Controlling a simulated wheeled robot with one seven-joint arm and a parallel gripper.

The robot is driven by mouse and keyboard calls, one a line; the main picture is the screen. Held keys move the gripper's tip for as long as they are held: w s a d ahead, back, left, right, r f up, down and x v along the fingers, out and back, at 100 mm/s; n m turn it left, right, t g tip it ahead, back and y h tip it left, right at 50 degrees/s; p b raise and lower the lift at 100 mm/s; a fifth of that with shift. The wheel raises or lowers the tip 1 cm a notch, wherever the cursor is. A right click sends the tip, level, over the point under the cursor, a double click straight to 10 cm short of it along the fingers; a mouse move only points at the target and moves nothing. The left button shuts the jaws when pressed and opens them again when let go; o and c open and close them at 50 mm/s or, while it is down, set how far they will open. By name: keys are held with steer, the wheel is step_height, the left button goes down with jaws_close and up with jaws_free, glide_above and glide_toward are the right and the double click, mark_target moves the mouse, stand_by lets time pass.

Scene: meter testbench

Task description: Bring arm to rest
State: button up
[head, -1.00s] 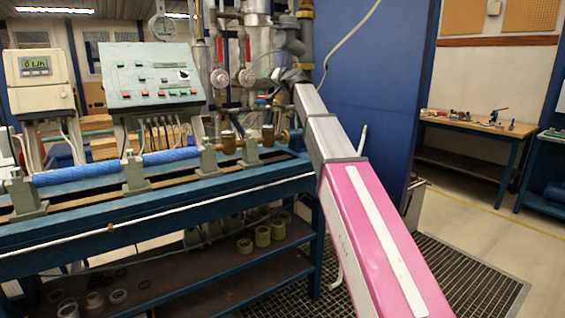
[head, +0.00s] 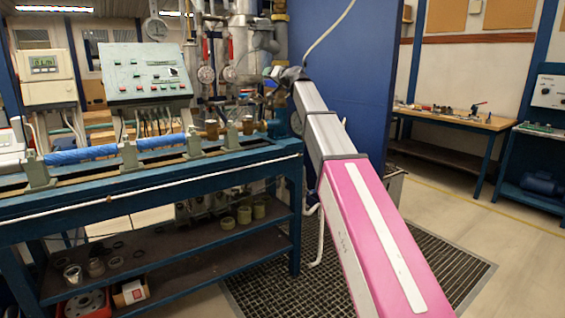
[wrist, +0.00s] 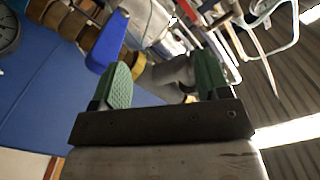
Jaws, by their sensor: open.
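My arm, with a pink and grey casing, reaches forward from the lower right of the head view. Its end is close in front of the pipes above the right end of the blue test bench (head: 200,172). In the wrist view my gripper (wrist: 165,85) is open, with its two green-padded fingers wide apart. Nothing is held between them. A grey pipe (wrist: 170,75) and a blue lever (wrist: 107,42) show behind the fingers. I cannot tell how far they are from the fingertips.
A control box (head: 144,75) and a meter (head: 45,75) stand on the bench's left side. Gauges (head: 206,74) and pipes rise behind it. A blue partition (head: 335,90) stands behind my arm. A wooden worktable (head: 458,120) is at the right. The floor before it is clear.

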steer(key=s+d+f+g+h, duration=0.25)
steer(key=s+f, duration=0.25)
steer(key=f, duration=0.9)
steer(key=s+d+f+g+h, duration=0.15)
steer(key=s+d+f, duration=0.25)
steer(key=f, duration=1)
steer(key=s+d+f+g+h, duration=0.1)
steer(key=s+d+f+g, duration=0.3)
steer(key=f, duration=0.9)
steer(key=s+d+f+g+h, duration=0.1)
steer(key=s+d+f, duration=0.3)
steer(key=s+f, duration=0.4)
steer(key=s+d+f+g+h, duration=0.2)
steer(key=s+d+f+g, duration=0.1)
steer(key=s+f, duration=0.6)
steer(key=s+d+f+g+h, duration=0.2)
steer(key=s+d+f, duration=0.3)
steer(key=s+f, duration=0.4)
steer(key=s, duration=0.5)
steer(key=shift+s+d+f+g, duration=0.2)
steer(key=shift+s+g, duration=0.1)
steer(key=shift+g, duration=0.1)
